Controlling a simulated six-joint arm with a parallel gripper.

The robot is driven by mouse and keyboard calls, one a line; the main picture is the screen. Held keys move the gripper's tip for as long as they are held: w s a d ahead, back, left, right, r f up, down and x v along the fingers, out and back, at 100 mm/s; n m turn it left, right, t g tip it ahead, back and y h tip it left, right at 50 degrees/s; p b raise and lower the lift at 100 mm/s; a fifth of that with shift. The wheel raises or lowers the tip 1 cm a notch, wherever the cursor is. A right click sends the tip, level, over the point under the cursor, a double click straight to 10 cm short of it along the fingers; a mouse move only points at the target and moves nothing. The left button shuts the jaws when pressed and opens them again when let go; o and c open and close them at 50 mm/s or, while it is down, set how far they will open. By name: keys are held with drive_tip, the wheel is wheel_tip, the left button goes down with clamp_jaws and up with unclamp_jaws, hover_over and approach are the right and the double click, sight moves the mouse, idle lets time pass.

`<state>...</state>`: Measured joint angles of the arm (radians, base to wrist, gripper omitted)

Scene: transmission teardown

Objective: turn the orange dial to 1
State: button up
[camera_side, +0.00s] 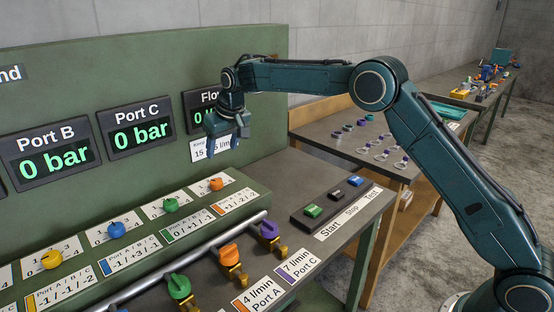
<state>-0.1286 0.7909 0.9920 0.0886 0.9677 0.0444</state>
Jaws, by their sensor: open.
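A small orange dial (216,184) sits at the right end of a row of coloured dials on the green panel's sloped shelf. It stands on a white scale plate, and its exact setting is too small to read. A label with an orange stripe (234,201) lies just in front of it. My gripper (223,148) hangs above and slightly right of the orange dial, pointing down. It is open, empty and apart from the dial.
Green (171,205), blue (116,230) and yellow (51,259) dials continue the row leftward. A metal pipe (210,247) runs in front, with orange (229,253), purple (268,230) and green (179,287) valve handles. A button box (333,206) stands right. Displays (140,126) are behind.

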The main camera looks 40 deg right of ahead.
sight(216, 181)
drive_tip(key=shift+f, duration=0.15)
drive_tip(key=shift+x, duration=6.8)
drive_tip(key=shift+w, duration=0.1)
drive_tip(key=shift+c, duration=0.2)
drive_tip(key=c, duration=0.9)
